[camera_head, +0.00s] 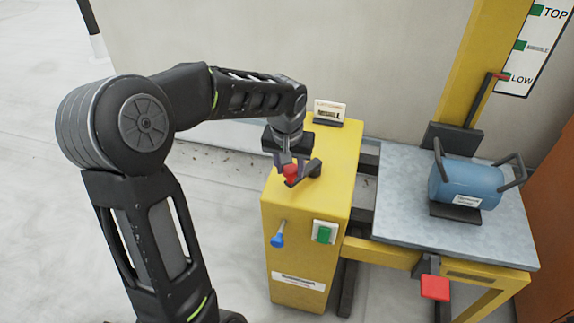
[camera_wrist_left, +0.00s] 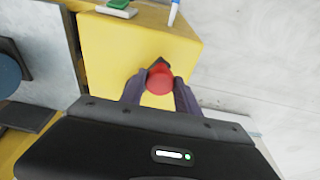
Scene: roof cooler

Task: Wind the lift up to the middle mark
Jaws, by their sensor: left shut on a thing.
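The red crank knob (camera_head: 290,172) stands on top of the yellow lift cabinet (camera_head: 296,245). My left gripper (camera_head: 292,170) reaches down from above and is shut on the knob; the left wrist view shows the red knob (camera_wrist_left: 159,82) between its two fingers. The lift platform (camera_head: 400,215) carries a blue drum-shaped load (camera_head: 466,184). A red pointer (camera_head: 497,76) on the yellow mast (camera_head: 480,50) is beside the LOW mark (camera_head: 505,77). The MIDDLE mark (camera_head: 519,45) and TOP mark (camera_head: 537,10) are above it. My right gripper is not in view.
A blue-tipped lever (camera_head: 278,238) and a green switch (camera_head: 324,233) are on the cabinet's front. A red pedal (camera_head: 435,287) sticks out below the platform. A small card (camera_head: 330,108) stands at the cabinet's back. An orange-brown object (camera_head: 555,220) is at the right edge.

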